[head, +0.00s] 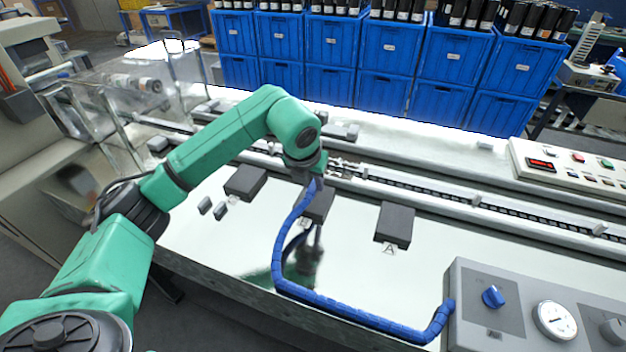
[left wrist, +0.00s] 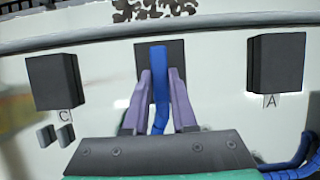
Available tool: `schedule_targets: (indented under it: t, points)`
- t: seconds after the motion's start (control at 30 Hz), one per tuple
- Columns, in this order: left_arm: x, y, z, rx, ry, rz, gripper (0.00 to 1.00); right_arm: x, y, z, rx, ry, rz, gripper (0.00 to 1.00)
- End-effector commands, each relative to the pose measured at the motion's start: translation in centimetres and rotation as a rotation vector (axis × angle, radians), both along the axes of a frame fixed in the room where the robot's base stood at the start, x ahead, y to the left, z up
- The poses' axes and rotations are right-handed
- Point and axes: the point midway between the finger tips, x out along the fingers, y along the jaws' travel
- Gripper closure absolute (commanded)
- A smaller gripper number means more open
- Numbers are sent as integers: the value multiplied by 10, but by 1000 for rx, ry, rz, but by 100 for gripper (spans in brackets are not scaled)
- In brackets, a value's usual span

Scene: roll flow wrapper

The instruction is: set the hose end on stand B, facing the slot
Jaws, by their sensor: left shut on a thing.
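My left gripper (head: 318,182) is shut on the blue hose (head: 277,262) near its end; in the left wrist view its two fingers (left wrist: 160,100) stand on either side of the hose (left wrist: 160,75). Stand B (head: 321,205) is the dark block under the gripper, and it shows behind the hose end in the left wrist view (left wrist: 144,62). I cannot tell whether the hose end touches it. Stand A (head: 394,224) is to the right and stand C (head: 245,182) to the left, both empty. I cannot make out the slot. My right gripper is out of view.
The hose runs along the table front to a grey panel (head: 480,310) with a blue knob and gauge. Two small grey blocks (head: 213,209) lie near stand C. A conveyor rail (head: 430,190) runs behind the stands. Blue crates (head: 390,60) line the back.

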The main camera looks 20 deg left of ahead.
Motion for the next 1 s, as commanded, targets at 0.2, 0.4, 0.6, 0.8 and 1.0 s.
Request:
schedule_targets:
  t: [0.2, 0.4, 0.6, 0.8, 1.0]
  points:
    - [0, 0, -20, 0, -1, 1, 100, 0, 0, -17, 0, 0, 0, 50]
    - [0, 0, -19, 0, -1, 1, 100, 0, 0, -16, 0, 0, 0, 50]
    - [0, 0, -21, 0, -1, 1, 100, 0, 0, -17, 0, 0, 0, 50]
    - [0, 0, -25, 0, -2, 1, 100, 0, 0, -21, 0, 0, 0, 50]
    - [0, 0, -27, 0, -2, 1, 60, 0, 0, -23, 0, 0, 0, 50]
